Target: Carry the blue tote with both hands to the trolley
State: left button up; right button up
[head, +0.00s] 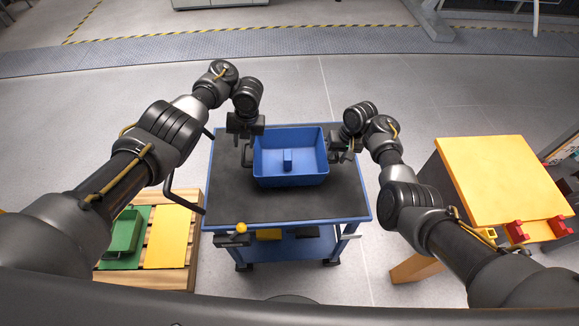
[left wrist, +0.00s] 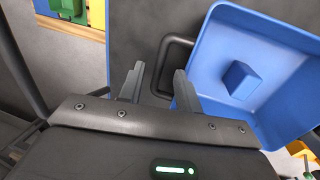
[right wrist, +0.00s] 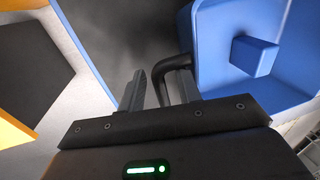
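The blue tote (head: 290,179) sits on the dark top of the blue trolley (head: 235,205), with a small blue block (head: 287,160) inside it. It has a black handle on each side. My left gripper (head: 246,138) is at the tote's left side. In the left wrist view its fingers (left wrist: 157,88) are apart, close to the black handle (left wrist: 172,48); nothing is clamped. My right gripper (head: 345,150) is at the tote's right side. In the right wrist view its fingers (right wrist: 164,90) are apart, with the other handle (right wrist: 175,64) reaching between them.
A wooden pallet (head: 195,235) with a green bin (head: 122,235) and a yellow panel (head: 168,236) lies left of the trolley. A yellow-topped table (head: 495,175) with red parts (head: 517,232) stands at the right. The floor (head: 300,95) behind the trolley is clear.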

pick_arm(q)
jog(key=shift+s+d+r, duration=0.1)
jog(key=shift+d+r, duration=0.05)
jog(key=shift+r, duration=0.7)
pick_arm(e)
notch_tip(320, 180, up, 7)
jog(key=d, duration=0.1)
jog(key=shift+w+d+r, duration=0.15)
jog(key=shift+d, duration=0.1)
dwell(0.3)
